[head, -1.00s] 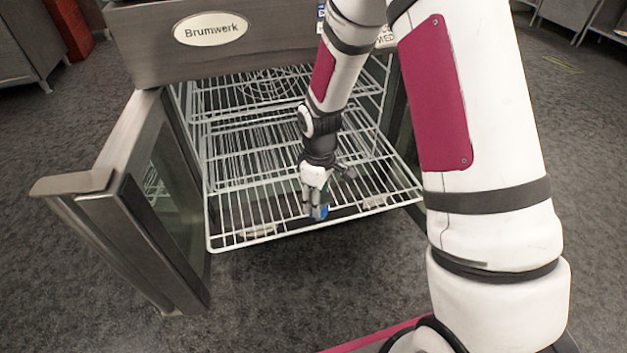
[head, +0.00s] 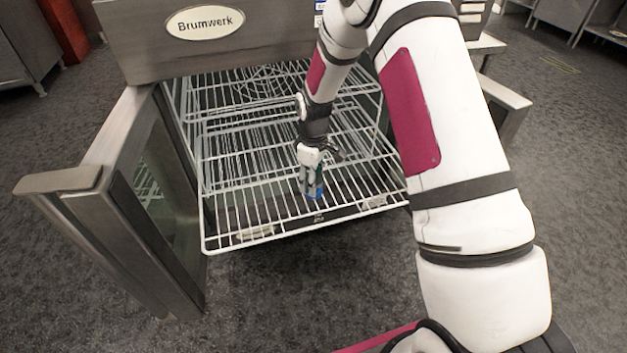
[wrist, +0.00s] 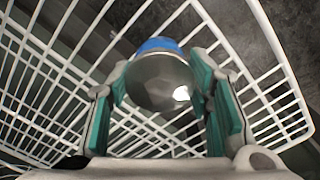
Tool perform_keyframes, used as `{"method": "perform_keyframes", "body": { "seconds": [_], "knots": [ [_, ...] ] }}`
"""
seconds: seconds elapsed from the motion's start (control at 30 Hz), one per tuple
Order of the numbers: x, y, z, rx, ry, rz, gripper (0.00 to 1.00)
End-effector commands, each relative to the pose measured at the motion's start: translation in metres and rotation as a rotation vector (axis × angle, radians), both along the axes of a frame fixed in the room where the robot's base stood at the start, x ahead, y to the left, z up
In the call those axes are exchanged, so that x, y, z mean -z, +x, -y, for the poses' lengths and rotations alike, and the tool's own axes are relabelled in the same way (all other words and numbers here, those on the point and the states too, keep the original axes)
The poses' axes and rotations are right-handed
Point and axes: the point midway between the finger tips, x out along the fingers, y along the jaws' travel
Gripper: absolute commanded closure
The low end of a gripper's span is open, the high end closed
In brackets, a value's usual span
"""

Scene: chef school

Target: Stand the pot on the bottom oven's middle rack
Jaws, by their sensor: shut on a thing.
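The pot (wrist: 160,84) has a shiny grey face and a blue side in the wrist view. My gripper (wrist: 160,74) is shut on it, with the teal finger pads on either side. In the head view the pot (head: 314,193) is a small blue shape below my gripper (head: 312,180), mostly hidden by the fingers. It is over the front part of a white wire rack (head: 225,235) that sticks out of the oven. I cannot tell whether the pot touches the wires.
The oven front (head: 130,45) bears a Brumwerk plate (head: 205,22). An open glass door (head: 150,210) stands left of the rack, and another door panel (head: 505,100) shows at right behind my arm. More racks lie deeper inside. Most of the rack is bare.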

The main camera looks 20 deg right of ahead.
Motion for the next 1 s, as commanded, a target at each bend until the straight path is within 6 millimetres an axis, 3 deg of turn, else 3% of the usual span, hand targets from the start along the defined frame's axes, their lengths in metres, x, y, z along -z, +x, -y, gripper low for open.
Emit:
{"method": "perform_keyframes", "body": {
  "seconds": [0.3, 0.33, 0.4, 0.77, 1.0],
  "knots": [
    [0.002, 0.000, 0.000, 0.000, 0.001, 0.001, 0.86],
    [0.002, 0.000, 0.000, 0.000, 0.000, 0.000, 0.47],
    [0.001, 0.000, 0.000, 0.000, 0.000, 0.000, 0.34],
    [-0.001, 0.000, 0.000, 0.000, 0.000, 0.001, 0.34],
    [-0.036, 0.000, 0.000, 0.001, 0.000, 0.004, 0.34]
  ]
}}
